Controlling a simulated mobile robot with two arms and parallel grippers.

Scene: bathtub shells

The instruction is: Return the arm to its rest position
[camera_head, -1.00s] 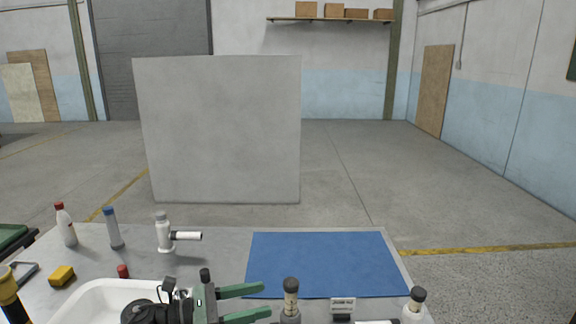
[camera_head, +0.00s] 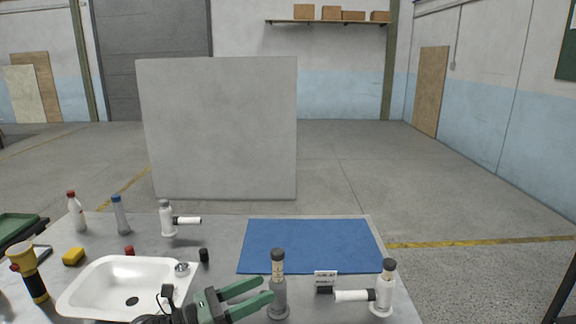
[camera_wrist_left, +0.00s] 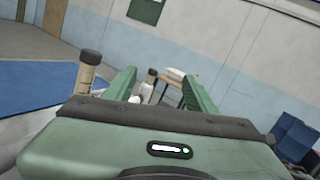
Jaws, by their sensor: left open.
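My left gripper (camera_head: 262,295) has green fingers and comes in low over the front of the table, just right of the white basin shell (camera_head: 85,292). Its fingers are apart with nothing between them. They point right, toward a grey bottle with a dark cap (camera_head: 278,290) that stands just beyond the tips. In the left wrist view the two green fingers (camera_wrist_left: 160,95) are spread, and a dark-capped bottle (camera_wrist_left: 88,75) stands to the left, outside them. My right gripper is not in view.
A blue mat (camera_head: 310,245) lies flat and empty.

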